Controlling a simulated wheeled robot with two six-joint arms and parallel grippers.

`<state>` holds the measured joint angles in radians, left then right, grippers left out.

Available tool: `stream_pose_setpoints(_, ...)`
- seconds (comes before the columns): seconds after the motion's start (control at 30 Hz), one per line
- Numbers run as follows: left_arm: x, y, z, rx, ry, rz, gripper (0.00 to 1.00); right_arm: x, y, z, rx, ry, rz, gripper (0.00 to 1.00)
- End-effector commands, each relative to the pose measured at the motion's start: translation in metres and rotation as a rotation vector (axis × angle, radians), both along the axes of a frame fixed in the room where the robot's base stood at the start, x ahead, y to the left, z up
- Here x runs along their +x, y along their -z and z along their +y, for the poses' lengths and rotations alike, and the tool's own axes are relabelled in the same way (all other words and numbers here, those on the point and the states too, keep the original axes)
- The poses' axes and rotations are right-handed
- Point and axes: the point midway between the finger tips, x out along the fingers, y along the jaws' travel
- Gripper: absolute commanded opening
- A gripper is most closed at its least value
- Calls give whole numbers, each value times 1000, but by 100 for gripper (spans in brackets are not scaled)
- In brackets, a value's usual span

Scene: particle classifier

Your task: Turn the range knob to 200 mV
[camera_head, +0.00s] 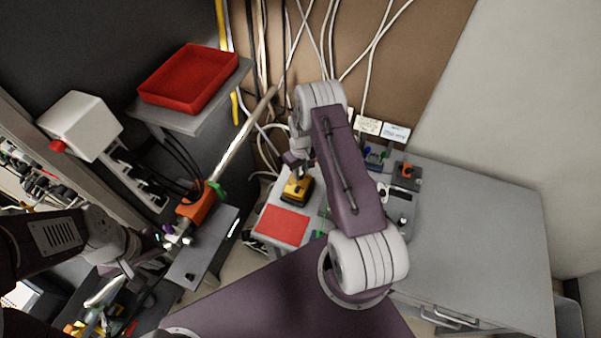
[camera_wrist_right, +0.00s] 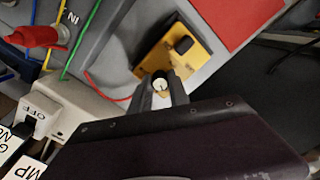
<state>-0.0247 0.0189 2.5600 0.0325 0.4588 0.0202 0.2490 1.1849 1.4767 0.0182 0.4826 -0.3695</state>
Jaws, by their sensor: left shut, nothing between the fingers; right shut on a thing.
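The yellow meter (camera_head: 298,189) stands on the small grey table under my right arm. In the right wrist view the yellow meter (camera_wrist_right: 203,53) shows a dark raised block on its face. My right gripper (camera_head: 299,166) is above the meter, pointing down. In the right wrist view my right gripper (camera_wrist_right: 160,87) is shut on a small round knob (camera_wrist_right: 159,84) with a pale face and a dark mark, at the near edge of the meter. The scale markings are too small to read. My left gripper (camera_head: 160,252) is shut and empty at the left, far from the meter.
A red mat (camera_head: 282,225) lies beside the meter. Thin leads and a red plug (camera_wrist_right: 35,36) are close by, with a white OFF-labelled box (camera_wrist_right: 75,105). A red tray (camera_head: 190,77) stands at the back left. The grey bench (camera_head: 480,230) at right is mostly clear.

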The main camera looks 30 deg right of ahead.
Motion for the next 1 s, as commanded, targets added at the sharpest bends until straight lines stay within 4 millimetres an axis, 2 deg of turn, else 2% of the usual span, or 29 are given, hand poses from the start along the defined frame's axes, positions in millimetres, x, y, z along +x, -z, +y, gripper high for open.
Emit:
stream_pose_setpoints(0.27,0,14,0,0,0,0,0,0,2,0,0,198,0,0)
stream_pose_setpoints(1.0,0,41,0,0,0,0,0,0,1,0,0,901,0,0)
